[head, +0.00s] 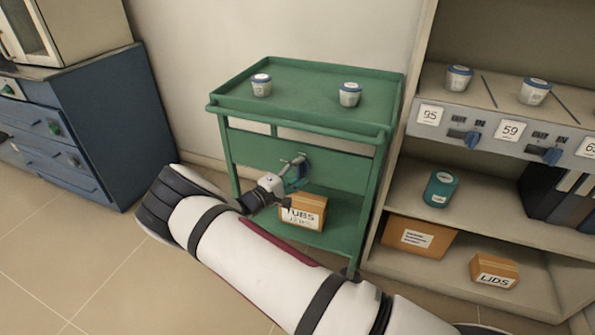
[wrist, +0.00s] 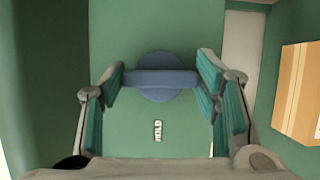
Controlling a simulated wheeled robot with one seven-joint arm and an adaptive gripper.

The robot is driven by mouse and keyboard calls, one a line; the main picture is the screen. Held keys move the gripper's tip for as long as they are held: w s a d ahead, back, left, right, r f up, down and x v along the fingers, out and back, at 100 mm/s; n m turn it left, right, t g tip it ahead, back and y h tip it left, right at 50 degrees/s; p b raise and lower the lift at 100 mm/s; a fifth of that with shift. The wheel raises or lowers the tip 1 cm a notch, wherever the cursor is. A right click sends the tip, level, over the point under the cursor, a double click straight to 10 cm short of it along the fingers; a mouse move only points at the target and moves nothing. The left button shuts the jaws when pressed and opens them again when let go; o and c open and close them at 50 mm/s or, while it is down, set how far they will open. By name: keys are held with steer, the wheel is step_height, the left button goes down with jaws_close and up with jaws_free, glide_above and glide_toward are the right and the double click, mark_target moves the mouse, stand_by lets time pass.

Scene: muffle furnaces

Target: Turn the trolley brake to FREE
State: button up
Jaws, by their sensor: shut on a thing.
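The green trolley (head: 247,150) stands against the wall in the head view. Its brake is a round blue knob (wrist: 160,92) with a straight bar handle on the green front panel. In the wrist view the bar lies horizontal. The word HOLD (wrist: 158,131) shows just below the knob, turned sideways; I see no readable FREE. My gripper (wrist: 162,78) is shut on the two ends of the bar, one finger at each end. In the head view my gripper (head: 297,172) is at the front panel and hides most of the knob.
Shelving (head: 420,180) stands close at right, a blue drawer cabinet (head: 105,120) at left.

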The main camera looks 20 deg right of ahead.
stand_by(0.6)
steer(key=o, duration=1.1)
steer(key=shift+o, duration=0.2)
steer(key=v, duration=1.2)
steer(key=shift+r, duration=0.1)
